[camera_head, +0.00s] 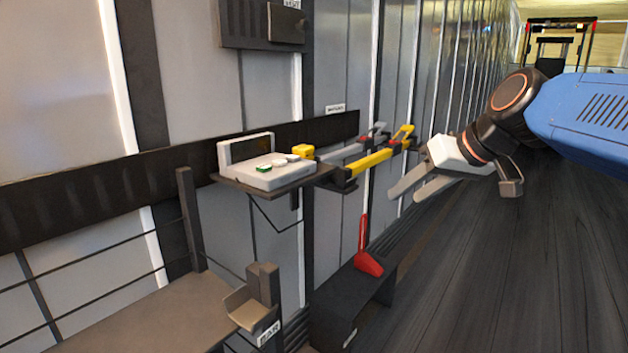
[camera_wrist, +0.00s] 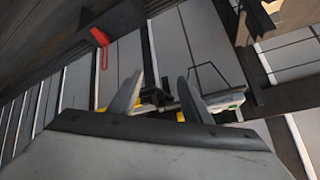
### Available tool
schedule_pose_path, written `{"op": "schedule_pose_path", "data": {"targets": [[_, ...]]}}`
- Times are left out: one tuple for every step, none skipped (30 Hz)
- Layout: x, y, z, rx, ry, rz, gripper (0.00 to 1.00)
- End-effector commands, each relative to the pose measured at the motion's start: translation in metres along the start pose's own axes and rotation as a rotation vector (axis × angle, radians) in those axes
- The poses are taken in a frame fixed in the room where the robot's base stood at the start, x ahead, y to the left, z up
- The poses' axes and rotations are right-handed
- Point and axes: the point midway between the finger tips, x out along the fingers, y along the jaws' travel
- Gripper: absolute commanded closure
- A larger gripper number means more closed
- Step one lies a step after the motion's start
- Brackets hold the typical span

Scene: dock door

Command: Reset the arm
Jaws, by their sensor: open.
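My gripper (camera_head: 407,188) is at the right of the head view, at the end of my blue and black arm. Its two grey fingers point left toward the wall, apart and with nothing between them. In the wrist view my gripper (camera_wrist: 157,98) also shows its two fingers spread. Beyond them are parts of the wall shelf and yellow pieces, partly hidden by the gripper body. In the head view the fingers are to the right of the yellow bar (camera_head: 369,163) and appear apart from it.
A small wall shelf (camera_head: 230,186) carries a white box (camera_head: 270,177) with green and white pieces and a yellow block (camera_head: 302,151). A red lever (camera_head: 367,260) stands on a dark low bench (camera_head: 340,300). A railed platform (camera_head: 150,310) is at lower left. The dark floor at right looks clear.

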Motion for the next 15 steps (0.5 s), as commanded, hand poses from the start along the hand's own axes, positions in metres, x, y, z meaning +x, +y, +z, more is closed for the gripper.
{"op": "schedule_pose_path", "data": {"targets": [[0.002,0.004,0.033,0.017,-0.031,0.031,0.56],[0.003,0.007,0.051,0.029,-0.050,0.051,0.56],[0.005,0.012,0.075,0.044,-0.075,0.079,0.56],[0.006,0.015,0.093,0.056,-0.091,0.100,0.56],[0.008,0.019,0.112,0.066,-0.109,0.121,0.56],[0.009,0.025,0.136,0.080,-0.131,0.150,0.56],[0.010,0.028,0.154,0.089,-0.146,0.171,0.56],[0.012,0.032,0.172,0.099,-0.161,0.192,0.56],[0.013,0.038,0.195,0.110,-0.180,0.221,0.56],[0.014,0.041,0.211,0.118,-0.193,0.241,0.56],[0.015,0.045,0.227,0.127,-0.205,0.261,0.56],[0.017,0.050,0.246,0.135,-0.219,0.285,0.56],[0.018,0.053,0.259,0.140,-0.229,0.302,0.56],[0.018,0.056,0.271,0.146,-0.238,0.318,0.56],[0.019,0.059,0.285,0.152,-0.247,0.336,0.56]]}}
